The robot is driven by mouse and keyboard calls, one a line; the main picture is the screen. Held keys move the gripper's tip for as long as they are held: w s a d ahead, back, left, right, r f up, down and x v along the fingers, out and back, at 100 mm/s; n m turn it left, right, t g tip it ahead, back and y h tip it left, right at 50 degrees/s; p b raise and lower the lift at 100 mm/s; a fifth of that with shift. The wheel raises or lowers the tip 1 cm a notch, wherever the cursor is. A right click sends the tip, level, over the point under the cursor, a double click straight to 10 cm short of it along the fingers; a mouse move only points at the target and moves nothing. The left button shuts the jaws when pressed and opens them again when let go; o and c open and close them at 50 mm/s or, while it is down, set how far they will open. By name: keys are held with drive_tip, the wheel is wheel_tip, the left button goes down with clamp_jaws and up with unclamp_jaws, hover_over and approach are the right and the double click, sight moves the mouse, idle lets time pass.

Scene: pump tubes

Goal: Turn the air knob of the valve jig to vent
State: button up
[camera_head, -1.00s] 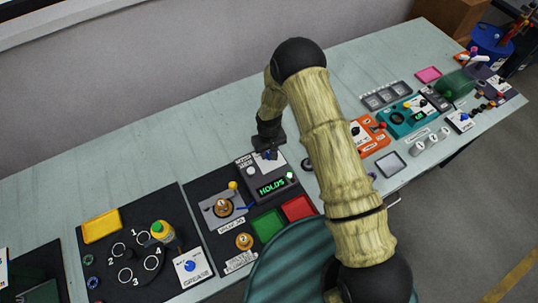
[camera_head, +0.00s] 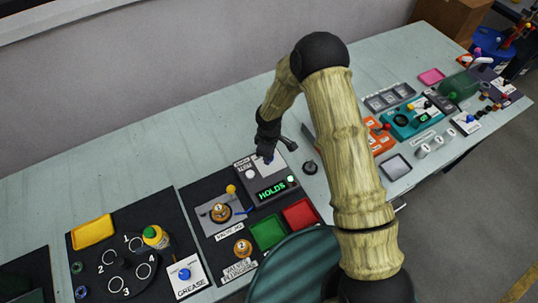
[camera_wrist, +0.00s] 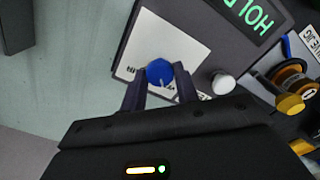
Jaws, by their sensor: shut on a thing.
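A dark box with a lit green "HOLDS" display (camera_head: 272,190) stands behind the grey valve plate (camera_head: 205,214), which holds a brass valve marked 1 (camera_head: 219,212). The blue knob (camera_wrist: 159,72) sits on the box's white label panel (camera_wrist: 190,55) and has a pale pointer line toward the bottom of the wrist view. My gripper (camera_wrist: 160,82) is shut on this knob, one finger on each side. In the head view my gripper (camera_head: 266,152) is at the box's back edge and mostly hides the knob. Panel lettering is partly covered by the fingers.
A white button (camera_wrist: 222,83) is beside the knob. Green (camera_head: 268,232) and red (camera_head: 300,213) trays lie in front of the box. A small black object (camera_head: 309,168) stands to the right. The table behind the box is clear.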

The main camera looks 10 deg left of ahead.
drive_tip(key=shift+n, duration=0.3)
drive_tip(key=o, duration=1)
drive_tip(key=shift+c, duration=0.2)
drive_tip(key=shift+r, duration=0.15)
wheel_tip(320, 180, up, 17)
drive_tip(key=b, duration=0.2)
drive_tip(key=shift+b, duration=0.3)
